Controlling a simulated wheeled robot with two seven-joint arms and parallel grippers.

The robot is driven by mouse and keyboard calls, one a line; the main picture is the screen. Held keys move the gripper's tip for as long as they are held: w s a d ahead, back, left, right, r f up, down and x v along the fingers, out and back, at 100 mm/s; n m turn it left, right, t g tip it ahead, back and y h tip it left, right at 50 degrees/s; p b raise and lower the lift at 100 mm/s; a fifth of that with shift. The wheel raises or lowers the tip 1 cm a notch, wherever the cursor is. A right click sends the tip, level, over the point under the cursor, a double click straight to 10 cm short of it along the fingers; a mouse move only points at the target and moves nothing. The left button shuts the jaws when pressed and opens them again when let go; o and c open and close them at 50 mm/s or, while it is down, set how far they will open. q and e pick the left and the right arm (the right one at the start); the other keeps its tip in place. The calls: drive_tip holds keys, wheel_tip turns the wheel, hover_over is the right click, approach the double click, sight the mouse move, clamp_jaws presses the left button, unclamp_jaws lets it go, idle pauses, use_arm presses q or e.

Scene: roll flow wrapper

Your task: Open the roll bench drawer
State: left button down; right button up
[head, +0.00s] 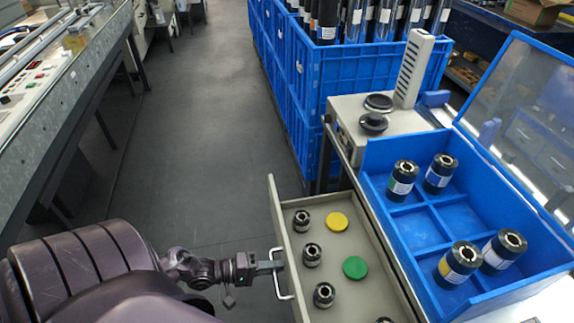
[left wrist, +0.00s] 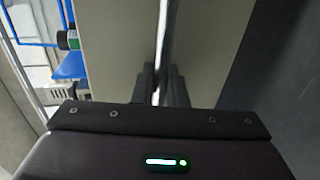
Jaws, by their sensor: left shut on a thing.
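The roll bench drawer (head: 385,277) is pulled out from the bench and stands open in the head view. Its beige front panel (head: 281,215) faces left and carries a metal bar handle (head: 281,287). My left gripper (head: 279,265) is shut on the handle. In the left wrist view the fingers (left wrist: 161,88) close around the upright handle bar (left wrist: 162,45) in front of the beige panel (left wrist: 115,45). Inside the drawer lie several small dark rolls (head: 312,254), a yellow disc (head: 337,221) and a green disc (head: 355,267). My right gripper is not in view.
A blue divided crate (head: 420,232) with several dark rolls and a clear lid stands on the bench right of the drawer. Tall blue crates (head: 370,72) stand behind. A machine (head: 40,85) lines the left; the grey floor (head: 195,120) between is clear.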

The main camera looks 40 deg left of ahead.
use_arm(q)
drive_tip(key=shift+s+a, duration=0.25)
drive_tip(key=shift+s, duration=0.05)
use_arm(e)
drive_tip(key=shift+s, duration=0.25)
use_arm(q)
drive_tip(key=c, duration=1.8)
unclamp_jaws()
drive_tip(key=v, duration=0.7)
drive_tip(key=shift+s+a, duration=0.25)
drive_tip(key=shift+s, duration=0.05)
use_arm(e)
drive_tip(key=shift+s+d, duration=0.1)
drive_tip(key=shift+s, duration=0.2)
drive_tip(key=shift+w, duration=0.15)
